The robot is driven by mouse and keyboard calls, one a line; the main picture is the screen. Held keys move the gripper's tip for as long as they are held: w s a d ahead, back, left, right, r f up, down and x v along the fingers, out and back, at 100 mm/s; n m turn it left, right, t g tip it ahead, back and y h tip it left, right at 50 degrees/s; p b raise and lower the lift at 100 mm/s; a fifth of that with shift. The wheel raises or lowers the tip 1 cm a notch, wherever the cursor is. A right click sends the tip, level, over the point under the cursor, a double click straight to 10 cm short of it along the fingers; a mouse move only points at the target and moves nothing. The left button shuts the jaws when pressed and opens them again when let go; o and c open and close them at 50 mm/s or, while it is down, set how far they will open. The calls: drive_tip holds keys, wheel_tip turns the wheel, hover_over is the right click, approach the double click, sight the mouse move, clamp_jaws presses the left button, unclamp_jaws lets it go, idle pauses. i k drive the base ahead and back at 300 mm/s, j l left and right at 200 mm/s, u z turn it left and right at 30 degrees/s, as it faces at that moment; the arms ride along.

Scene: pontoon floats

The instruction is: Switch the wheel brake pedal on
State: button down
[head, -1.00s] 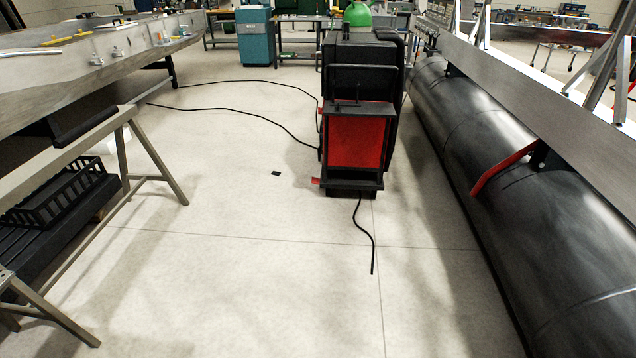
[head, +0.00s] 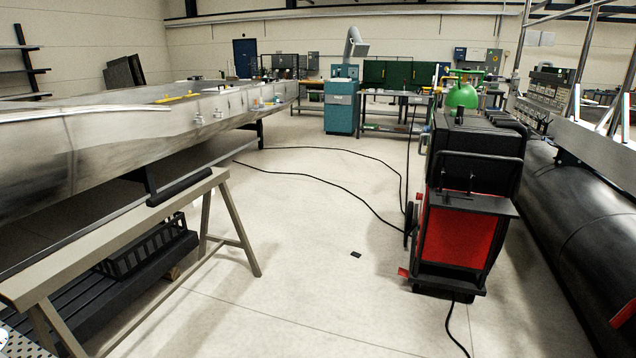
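A black and red wheeled machine (head: 462,215) stands on the floor right of centre, with a green bottle (head: 462,95) behind its top. A small red tab (head: 403,272) sticks out low at its left side, near a dark wheel (head: 411,216). It looks like a pedal, but it is too small to tell whether it is pressed or raised.
A grey trestle (head: 222,190) and a long metal hull (head: 130,140) stand at left. A large black float (head: 590,220) lies at right. Cables (head: 330,183) run across the floor to the machine. The floor before the machine is mostly clear, with a small dark patch (head: 355,254).

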sight(401, 272)
drive_tip(key=i+u, duration=0.1)
drive_tip(key=i, duration=3)
drive_tip(key=i+j+z, duration=0.15)
drive_tip(key=i, duration=0.85)
drive_tip(key=i+j+z, duration=0.1)
drive_tip(key=i+z, duration=0.2)
drive_tip(key=i, duration=0.15)
drive_tip(key=i+j+z, duration=0.25)
drive_tip(key=i, duration=0.15)
drive_tip(key=i+j+z, duration=0.3)
drive_tip(key=i, duration=0.15)
